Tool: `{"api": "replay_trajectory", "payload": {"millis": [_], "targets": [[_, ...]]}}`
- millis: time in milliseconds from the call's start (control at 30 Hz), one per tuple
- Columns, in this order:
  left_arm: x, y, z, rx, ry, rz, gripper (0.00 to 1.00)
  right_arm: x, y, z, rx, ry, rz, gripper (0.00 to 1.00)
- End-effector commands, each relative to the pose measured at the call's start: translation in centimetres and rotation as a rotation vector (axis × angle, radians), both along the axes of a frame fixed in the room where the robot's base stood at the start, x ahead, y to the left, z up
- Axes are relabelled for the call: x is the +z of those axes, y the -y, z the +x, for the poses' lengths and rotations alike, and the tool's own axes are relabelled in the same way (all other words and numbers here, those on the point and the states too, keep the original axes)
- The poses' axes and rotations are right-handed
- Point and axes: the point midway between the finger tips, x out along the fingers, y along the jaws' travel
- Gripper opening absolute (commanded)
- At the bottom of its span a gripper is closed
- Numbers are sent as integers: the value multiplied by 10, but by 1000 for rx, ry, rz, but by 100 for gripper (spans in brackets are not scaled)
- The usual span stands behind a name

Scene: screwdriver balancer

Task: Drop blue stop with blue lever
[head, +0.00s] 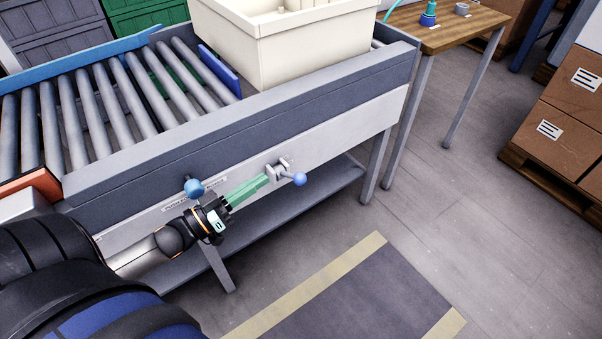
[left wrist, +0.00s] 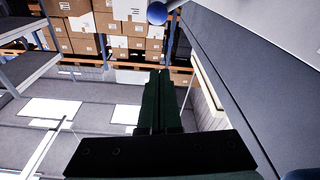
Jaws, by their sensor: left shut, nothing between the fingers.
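The blue stop (head: 219,70) is a flat blue plate standing up across the rollers, in front of the cream bin. The blue lever (head: 299,179) has a round blue knob on a grey bracket at the conveyor's front side. Its blue ball probably also shows at the top of the left wrist view (left wrist: 156,12). My left gripper (head: 266,181) has green fingers, shut and empty, with the tips close to the lever's bracket, left of the knob. I cannot tell whether they touch. Its fingers also show in the left wrist view (left wrist: 158,75). My right gripper is out of view.
A second blue knob (head: 193,187) sits on the conveyor front beside a label, close to my left wrist. The cream bin (head: 290,50) rests on the rollers behind the stop. A wooden table (head: 460,30) stands at the back right.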

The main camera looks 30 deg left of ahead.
Motion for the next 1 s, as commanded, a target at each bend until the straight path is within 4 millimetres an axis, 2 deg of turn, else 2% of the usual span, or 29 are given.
{"api": "replay_trajectory", "payload": {"millis": [233,367,900,1000], "targets": [[0,0,1,1,0,1,0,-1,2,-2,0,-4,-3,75],[2,3,10,2,2,0,0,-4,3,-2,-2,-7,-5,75],[14,36,94,1,3,1,0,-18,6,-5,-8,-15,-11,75],[-8,37,89,4,-6,-2,0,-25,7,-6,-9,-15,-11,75]]}}
